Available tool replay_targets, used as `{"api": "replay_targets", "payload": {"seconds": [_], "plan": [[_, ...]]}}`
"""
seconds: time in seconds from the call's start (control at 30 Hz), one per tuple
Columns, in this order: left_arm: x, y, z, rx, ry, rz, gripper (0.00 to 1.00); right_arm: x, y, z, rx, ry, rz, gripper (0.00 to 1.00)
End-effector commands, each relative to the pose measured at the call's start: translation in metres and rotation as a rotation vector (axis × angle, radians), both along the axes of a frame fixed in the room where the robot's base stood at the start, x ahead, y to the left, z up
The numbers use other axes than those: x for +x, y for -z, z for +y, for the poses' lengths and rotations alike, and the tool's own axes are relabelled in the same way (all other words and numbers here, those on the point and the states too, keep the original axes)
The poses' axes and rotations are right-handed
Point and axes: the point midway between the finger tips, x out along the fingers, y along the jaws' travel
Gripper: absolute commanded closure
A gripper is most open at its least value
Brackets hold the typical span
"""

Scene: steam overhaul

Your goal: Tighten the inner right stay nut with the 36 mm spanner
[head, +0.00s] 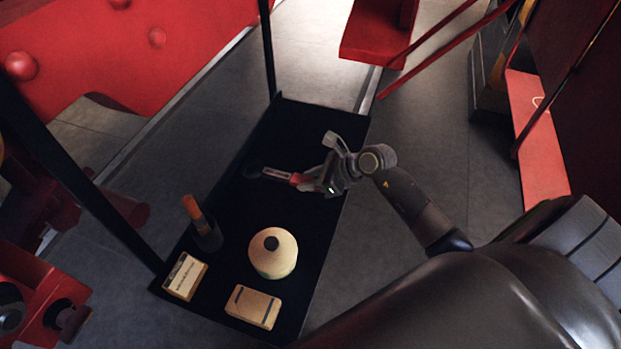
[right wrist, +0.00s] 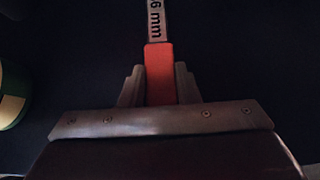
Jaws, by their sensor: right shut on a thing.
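The spanner (head: 276,174) has a grey shaft, a dark head at its left end and a red grip. It lies over the black tray, and I cannot tell whether it touches it. My right gripper (head: 304,182) is shut on the red grip. In the right wrist view, the red grip (right wrist: 160,72) sits between the fingers, and the shaft (right wrist: 156,20) bears a partly cut-off label reading "6 mm". The spanner's head is outside that view. My left gripper is not in view. I cannot make out the inner right stay nut.
On the black tray (head: 228,190) stand a cream rounded thing with a dark top (head: 273,258), a tan block (head: 253,307), a labelled box (head: 185,276) and a dark cup (head: 207,238) with an orange-handled tool. Dark posts rise at the tray's corners. Red machinery (head: 40,290) stands lower left.

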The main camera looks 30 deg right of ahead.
Motion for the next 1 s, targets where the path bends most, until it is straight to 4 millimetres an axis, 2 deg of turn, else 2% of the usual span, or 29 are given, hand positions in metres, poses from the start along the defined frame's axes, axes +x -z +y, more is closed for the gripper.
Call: {"api": "replay_targets", "payload": {"seconds": [0.27,0.8,1.0], "plan": [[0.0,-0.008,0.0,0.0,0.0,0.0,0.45,0.001,-0.012,0.001,0.002,-0.001,-0.006,1.0],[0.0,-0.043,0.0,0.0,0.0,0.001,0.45,0.001,-0.062,0.001,0.002,-0.001,-0.005,1.0],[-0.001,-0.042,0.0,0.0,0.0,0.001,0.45,0.001,-0.062,0.001,0.003,-0.001,-0.004,1.0]]}}
